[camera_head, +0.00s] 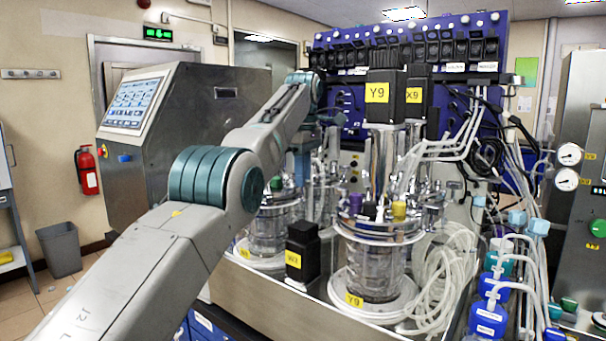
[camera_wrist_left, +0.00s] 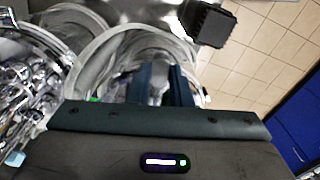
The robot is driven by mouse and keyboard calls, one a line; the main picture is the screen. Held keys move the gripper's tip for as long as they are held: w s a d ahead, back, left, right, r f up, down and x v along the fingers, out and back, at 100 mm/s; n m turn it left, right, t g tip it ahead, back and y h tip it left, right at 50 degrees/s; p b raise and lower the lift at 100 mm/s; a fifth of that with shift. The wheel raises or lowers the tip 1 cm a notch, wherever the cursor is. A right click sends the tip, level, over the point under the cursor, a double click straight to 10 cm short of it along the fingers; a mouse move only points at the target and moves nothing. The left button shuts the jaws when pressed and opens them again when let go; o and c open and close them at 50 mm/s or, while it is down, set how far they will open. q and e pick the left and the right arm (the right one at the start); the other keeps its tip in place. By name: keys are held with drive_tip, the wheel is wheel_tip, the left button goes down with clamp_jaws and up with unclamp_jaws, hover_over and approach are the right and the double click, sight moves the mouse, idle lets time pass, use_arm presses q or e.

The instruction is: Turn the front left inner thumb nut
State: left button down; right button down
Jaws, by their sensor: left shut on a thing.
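My left arm comes in from the left in the head view and reaches over the left glass vessel (camera_head: 268,232). The left gripper (camera_head: 302,165) points down at that vessel's lid, partly hidden among metal posts. In the left wrist view, its two dark blue fingers (camera_wrist_left: 161,78) stand at the rim of a clear round vessel (camera_wrist_left: 112,58). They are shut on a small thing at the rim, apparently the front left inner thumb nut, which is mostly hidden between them. My right gripper is not in view.
The right vessel (camera_head: 370,265), marked Y9, stands close by with a tall black motor (camera_head: 388,95) above it. A black box (camera_head: 302,252) sits in front between the vessels. Loose clear tubing (camera_head: 450,275) lies at the right. A steel console (camera_head: 205,125) stands behind the arm.

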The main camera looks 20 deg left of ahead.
use_arm(q)
drive_tip(key=shift+n, duration=0.5)
drive_tip(key=c, duration=1.3)
unclamp_jaws()
drive_tip(key=shift+r, duration=0.15)
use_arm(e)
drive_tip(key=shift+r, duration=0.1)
use_arm(q)
drive_tip(key=shift+r+p, duration=0.25)
drive_tip(key=shift+p, duration=0.15)
wheel_tip(320, 180, up, 2)
drive_tip(key=shift+r+p, duration=0.1)
drive_tip(key=shift+p, duration=1)
drive_tip(key=shift+r+p, duration=3.9)
drive_tip(key=shift+p, duration=0.05)
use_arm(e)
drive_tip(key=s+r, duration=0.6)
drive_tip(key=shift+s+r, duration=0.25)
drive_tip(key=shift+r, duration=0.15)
